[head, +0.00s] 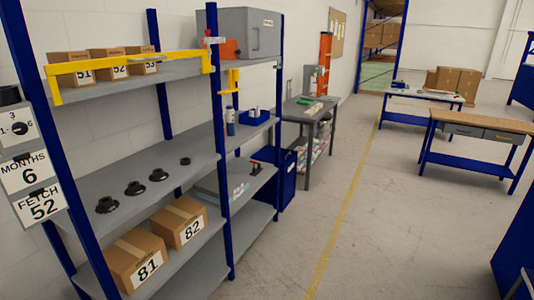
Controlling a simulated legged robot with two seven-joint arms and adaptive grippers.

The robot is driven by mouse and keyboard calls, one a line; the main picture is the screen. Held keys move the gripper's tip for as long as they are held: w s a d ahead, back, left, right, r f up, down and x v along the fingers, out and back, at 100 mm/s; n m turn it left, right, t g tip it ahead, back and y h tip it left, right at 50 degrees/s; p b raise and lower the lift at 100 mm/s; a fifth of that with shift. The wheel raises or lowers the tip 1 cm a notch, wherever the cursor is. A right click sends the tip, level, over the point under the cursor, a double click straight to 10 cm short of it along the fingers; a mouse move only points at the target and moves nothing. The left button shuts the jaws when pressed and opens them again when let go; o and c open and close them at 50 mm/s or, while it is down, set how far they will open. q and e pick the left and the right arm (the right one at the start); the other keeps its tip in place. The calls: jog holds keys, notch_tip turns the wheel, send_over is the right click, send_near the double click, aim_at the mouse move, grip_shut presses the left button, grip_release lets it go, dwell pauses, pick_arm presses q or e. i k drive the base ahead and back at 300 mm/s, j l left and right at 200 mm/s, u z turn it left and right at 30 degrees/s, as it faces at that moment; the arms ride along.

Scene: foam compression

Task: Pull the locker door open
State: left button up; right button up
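No locker door can be made out for certain. Neither my left nor my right gripper is in view.
A blue-post shelf rack (217,150) stands close on the left, with a yellow bar (130,70) across its upper shelf and boxes 81 (137,262) and 82 (179,222) below. Workbenches (478,133) stand at the back right. The floor (400,220) between is clear.

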aim_at(263, 27)
jog(key=i+l+z, duration=0.35)
jog(key=i, duration=0.55)
jog(key=i+z, duration=0.35)
jog(key=i, duration=0.55)
